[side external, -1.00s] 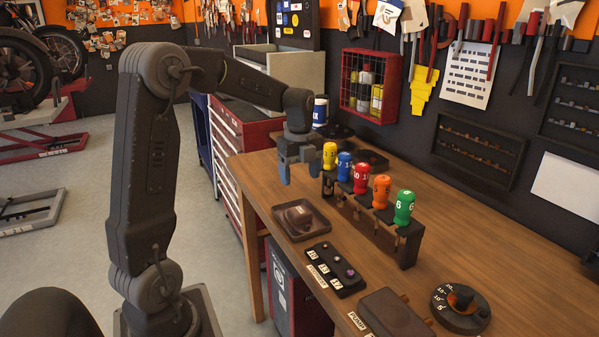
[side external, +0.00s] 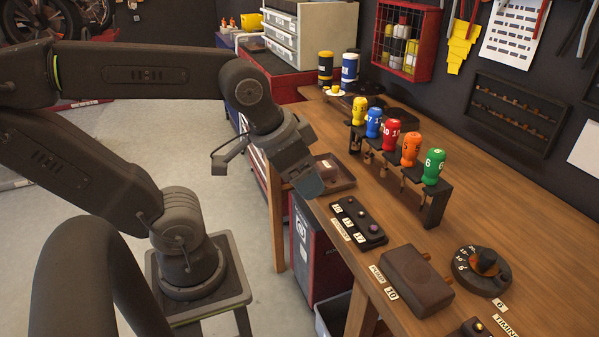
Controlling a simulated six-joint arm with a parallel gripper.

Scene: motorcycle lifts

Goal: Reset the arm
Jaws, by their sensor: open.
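My gripper (side external: 308,180) is at the front left edge of the wooden workbench (side external: 468,217), tilted down and to the right. Its jaws are open, and no object shows in them. One finger hides most of the other from this side. It is in front of a small dark tray (side external: 338,172), partly hiding it; whether they touch cannot be told.
A black rack (side external: 437,202) holds several numbered screwdrivers with coloured handles, including a green one (side external: 434,166). A button box (side external: 358,221), a brown pump box (side external: 416,279) and a timing dial (side external: 482,270) line the front. Open floor lies left of the bench.

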